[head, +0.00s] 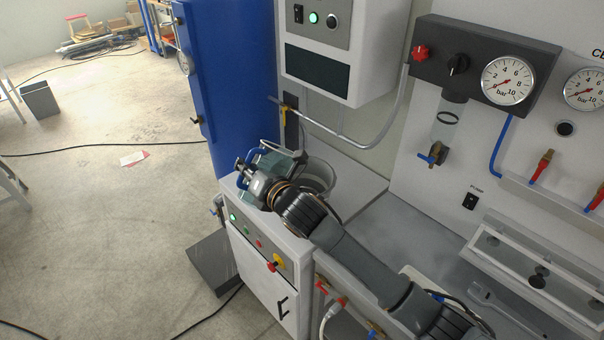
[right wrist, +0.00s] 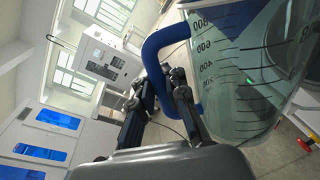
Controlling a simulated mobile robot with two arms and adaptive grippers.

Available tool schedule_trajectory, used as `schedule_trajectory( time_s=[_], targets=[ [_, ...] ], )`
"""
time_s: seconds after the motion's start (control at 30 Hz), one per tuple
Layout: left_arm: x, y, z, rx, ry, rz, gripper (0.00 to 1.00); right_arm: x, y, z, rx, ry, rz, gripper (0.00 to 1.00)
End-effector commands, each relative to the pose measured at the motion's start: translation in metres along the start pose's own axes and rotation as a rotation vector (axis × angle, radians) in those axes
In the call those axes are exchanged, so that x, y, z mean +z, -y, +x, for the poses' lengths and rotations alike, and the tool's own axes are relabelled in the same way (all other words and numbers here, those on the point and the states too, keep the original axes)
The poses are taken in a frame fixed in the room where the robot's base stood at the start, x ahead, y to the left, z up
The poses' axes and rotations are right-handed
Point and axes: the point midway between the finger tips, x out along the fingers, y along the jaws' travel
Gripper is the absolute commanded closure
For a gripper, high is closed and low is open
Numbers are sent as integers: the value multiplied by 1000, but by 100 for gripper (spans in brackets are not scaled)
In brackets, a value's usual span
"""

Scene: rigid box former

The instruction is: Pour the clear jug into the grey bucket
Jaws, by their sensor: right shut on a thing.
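The clear jug (head: 287,161) shows partly in the head view, behind my right gripper (head: 252,187). In the right wrist view the clear jug (right wrist: 240,85) fills the right side, with dark scale marks and a blue handle (right wrist: 165,42). My right gripper (right wrist: 165,90) is shut on this handle. My left gripper is out of view.
A blue cabinet (head: 228,75) stands directly behind and left of the jug. A panel with buttons (head: 262,255) fronts the worktop below.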

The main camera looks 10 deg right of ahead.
Motion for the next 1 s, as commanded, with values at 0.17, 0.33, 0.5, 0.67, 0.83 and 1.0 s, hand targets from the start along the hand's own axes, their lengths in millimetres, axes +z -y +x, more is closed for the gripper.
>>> schedule_trajectory(
  time_s=[0.17, 0.33, 0.5, 0.67, 0.83, 1.0],
  targets=[
    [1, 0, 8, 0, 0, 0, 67, -17, -9, -2, 2, 27, -142, 100],
    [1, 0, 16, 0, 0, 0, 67, -34, -16, -3, 2, 56, -286, 100],
    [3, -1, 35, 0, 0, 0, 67, -58, -12, -2, 1, 84, -420, 100],
    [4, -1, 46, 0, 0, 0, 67, -71, -10, -2, 1, 106, -528, 100],
    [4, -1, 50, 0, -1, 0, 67, -78, -11, -2, -1, 126, -630, 100],
    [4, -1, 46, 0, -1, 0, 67, -76, -15, -3, -1, 135, -671, 100]
  ],
)
